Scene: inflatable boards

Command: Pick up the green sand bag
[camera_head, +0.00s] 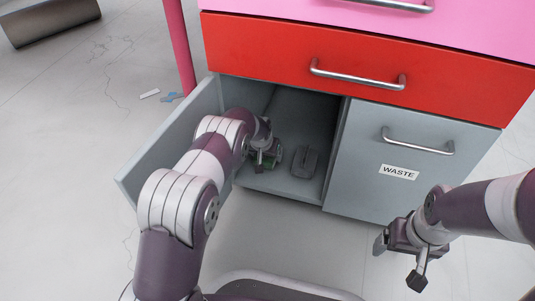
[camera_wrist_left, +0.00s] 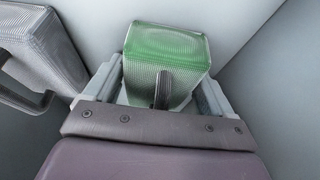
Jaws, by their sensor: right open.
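The green sand bag (camera_wrist_left: 165,48) is a boxy, mesh-textured block with a dark handle (camera_wrist_left: 163,88) facing my left wrist. In the head view the green sand bag (camera_head: 272,159) shows partly, inside the open grey cabinet compartment. My left gripper (camera_head: 262,158) reaches into the compartment at the bag. In the left wrist view the fingers of my left gripper (camera_wrist_left: 160,98) stand on both sides of the bag, very close to it. I cannot tell whether they press on it. My right gripper (camera_head: 400,262) is open and empty, in front of the cabinet.
A grey sand bag (camera_head: 305,162) with a handle lies right of the green one; it also shows in the left wrist view (camera_wrist_left: 40,45). The open cabinet door (camera_head: 150,150) stands left of my left arm. A shut WASTE door (camera_head: 395,190) is at right, under a red drawer (camera_head: 300,55).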

